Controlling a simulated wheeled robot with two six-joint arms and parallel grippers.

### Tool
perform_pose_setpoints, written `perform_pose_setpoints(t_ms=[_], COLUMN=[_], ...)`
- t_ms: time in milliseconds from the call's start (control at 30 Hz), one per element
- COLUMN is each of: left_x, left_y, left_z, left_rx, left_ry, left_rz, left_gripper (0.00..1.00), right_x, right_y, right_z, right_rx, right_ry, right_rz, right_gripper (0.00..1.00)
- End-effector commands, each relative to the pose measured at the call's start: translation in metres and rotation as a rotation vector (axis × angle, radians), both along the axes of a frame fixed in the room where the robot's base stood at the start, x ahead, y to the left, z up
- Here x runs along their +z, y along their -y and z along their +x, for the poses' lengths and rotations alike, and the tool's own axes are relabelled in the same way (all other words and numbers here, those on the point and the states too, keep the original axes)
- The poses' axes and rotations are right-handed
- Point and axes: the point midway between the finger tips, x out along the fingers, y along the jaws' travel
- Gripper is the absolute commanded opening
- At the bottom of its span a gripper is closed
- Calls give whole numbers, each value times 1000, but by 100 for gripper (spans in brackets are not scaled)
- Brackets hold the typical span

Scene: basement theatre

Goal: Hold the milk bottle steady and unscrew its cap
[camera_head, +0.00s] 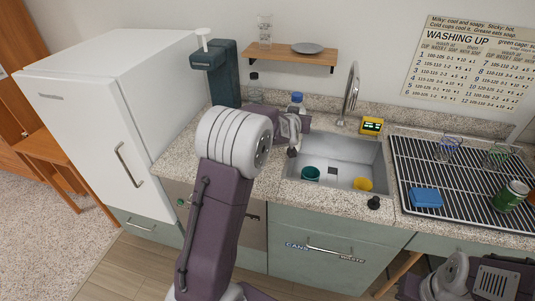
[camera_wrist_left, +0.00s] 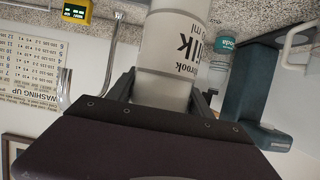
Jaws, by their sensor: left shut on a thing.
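The milk bottle (camera_wrist_left: 172,50) is white with black lettering and fills the top middle of the left wrist view, where it appears upside down. My left gripper (camera_wrist_left: 165,90) is shut on its body, a finger on each side. In the head view the bottle's blue cap (camera_head: 297,97) shows behind the sink, above my left gripper (camera_head: 302,121). The lower body of the bottle is hidden there by my gripper. The cap is outside the left wrist view. My right gripper is not in view; only part of my right arm shows at the bottom right.
A clear bottle (camera_head: 255,88) stands left of the milk bottle, near a teal dispenser (camera_head: 221,75). The sink (camera_head: 340,160) holds a teal cup (camera_head: 310,173) and a yellow cup (camera_head: 362,184). A tap (camera_head: 351,90) rises at right. A wooden shelf (camera_head: 290,56) hangs above.

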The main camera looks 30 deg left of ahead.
Motion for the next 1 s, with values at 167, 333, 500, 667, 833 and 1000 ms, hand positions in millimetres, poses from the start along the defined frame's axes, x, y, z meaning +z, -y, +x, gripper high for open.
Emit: perform_pose_setpoints(t_ms=[167,333,500,667,833,1000], left_x=[-27,-50,-60,-70,-97,-102], left_y=[-47,-85,-101,-101,-101,-101], left_z=[-12,-22,-25,-26,-26,-25], left_rx=[10,6,2,1,0,1], left_ry=[-3,-2,2,-2,-1,3], left_rz=[2,-2,-1,-2,-1,1], left_gripper=[0,0,0,0,0,0], right_x=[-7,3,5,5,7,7], right_y=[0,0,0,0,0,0], right_z=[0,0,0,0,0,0], right_rx=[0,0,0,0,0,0], right_ry=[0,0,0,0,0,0], right_rz=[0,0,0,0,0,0], right_gripper=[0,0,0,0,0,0])
